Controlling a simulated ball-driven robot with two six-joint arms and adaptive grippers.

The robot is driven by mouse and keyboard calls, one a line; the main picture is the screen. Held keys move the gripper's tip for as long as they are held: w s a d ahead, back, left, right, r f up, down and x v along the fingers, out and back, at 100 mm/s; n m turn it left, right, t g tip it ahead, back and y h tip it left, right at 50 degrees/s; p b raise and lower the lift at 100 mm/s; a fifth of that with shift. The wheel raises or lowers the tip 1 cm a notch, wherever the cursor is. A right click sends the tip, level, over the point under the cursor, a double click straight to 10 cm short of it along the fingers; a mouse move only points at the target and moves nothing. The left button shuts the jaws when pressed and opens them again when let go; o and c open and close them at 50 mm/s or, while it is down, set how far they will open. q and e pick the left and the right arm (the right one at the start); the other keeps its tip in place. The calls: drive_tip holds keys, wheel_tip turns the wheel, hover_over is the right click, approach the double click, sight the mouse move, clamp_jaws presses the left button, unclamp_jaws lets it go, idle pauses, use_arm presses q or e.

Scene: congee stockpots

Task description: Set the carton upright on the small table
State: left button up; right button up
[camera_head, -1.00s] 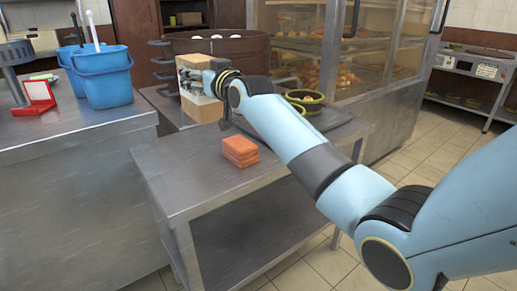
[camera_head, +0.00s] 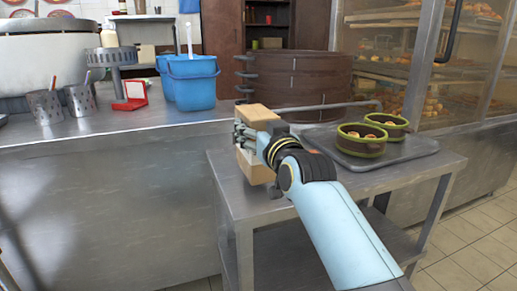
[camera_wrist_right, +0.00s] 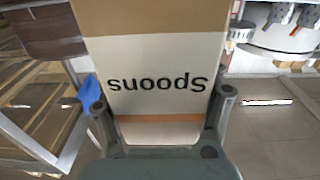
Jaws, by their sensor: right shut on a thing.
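The carton (camera_head: 256,172) is a tan box with a white label that reads "Spoons"; the print is upside down in the right wrist view (camera_wrist_right: 155,85). My right gripper (camera_head: 243,137) is shut on it, with a finger on each side in the wrist view. The carton looks roughly upright over the left part of the small table (camera_head: 228,180), a steel table with a lower shelf. I cannot tell whether its base touches the top; my forearm hides part of the tabletop. My left gripper is not in view.
A dark tray (camera_head: 405,150) with two green-rimmed round baskets (camera_head: 362,141) takes up the table's right part. A large brown steamer (camera_head: 310,80) stands behind. A steel counter (camera_head: 110,128) with blue buckets (camera_head: 192,85) is at the left.

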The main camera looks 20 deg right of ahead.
wheel_tip(320, 180, down, 2)
drive_tip(key=shift+f+b, duration=0.2)
drive_tip(key=shift+b, duration=0.35)
drive_tip(key=shift+f+b, duration=0.25)
drive_tip(key=shift+b, duration=0.05)
drive_tip(key=shift+r, duration=0.2)
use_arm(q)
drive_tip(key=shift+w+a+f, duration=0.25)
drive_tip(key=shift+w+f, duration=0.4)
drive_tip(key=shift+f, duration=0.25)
use_arm(e)
drive_tip(key=shift+f, duration=0.15)
drive_tip(key=o, duration=1.5)
drive_tip(key=shift+c, duration=0.2)
